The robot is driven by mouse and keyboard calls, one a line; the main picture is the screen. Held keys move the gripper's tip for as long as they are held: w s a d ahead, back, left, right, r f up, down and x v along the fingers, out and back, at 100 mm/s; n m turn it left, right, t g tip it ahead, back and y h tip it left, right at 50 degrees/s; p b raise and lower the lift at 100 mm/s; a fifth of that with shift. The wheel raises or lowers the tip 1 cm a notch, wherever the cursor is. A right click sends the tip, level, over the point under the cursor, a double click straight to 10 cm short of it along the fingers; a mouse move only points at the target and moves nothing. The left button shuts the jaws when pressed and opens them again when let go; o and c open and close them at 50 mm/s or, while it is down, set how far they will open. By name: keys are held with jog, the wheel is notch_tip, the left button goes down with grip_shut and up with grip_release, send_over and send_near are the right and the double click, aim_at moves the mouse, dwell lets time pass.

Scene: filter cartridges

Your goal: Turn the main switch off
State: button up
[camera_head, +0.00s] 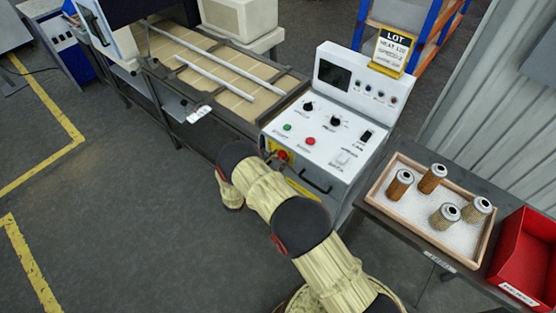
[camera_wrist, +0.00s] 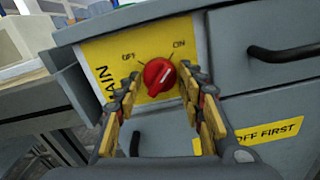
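The main switch is a red rotary knob (camera_wrist: 159,75) on a yellow plate (camera_wrist: 112,52) marked MAIN, with OFF at its upper left and ON at its upper right. The white line on the knob slants up and right, toward ON. My gripper (camera_wrist: 160,76) is open in the wrist view, one finger on each side of the knob, with a visible gap on both sides. In the head view the red knob (camera_head: 282,155) shows low on the front of the control cabinet (camera_head: 335,150). My arm hides most of my gripper there.
A black drawer handle (camera_wrist: 285,52) is right of the switch. A yellow label (camera_wrist: 262,132) reading OFF FIRST is below it. A wooden tray (camera_head: 428,239) with several filter cartridges and a red bin (camera_head: 522,262) stand on a table at right. Open floor lies left.

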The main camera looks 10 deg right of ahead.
jog(key=c, duration=0.6)
jog(key=shift+c, duration=0.5)
jog(key=shift+n+b, duration=0.35)
jog(key=shift+n, duration=0.05)
jog(key=n+b, duration=0.4)
jog(key=n, duration=1.2)
jog(key=shift+n, duration=0.4)
jog(key=shift+w+n, duration=0.1)
jog(key=shift+n, duration=0.2)
jog(key=o, duration=1.2)
jog(key=shift+c, duration=0.2)
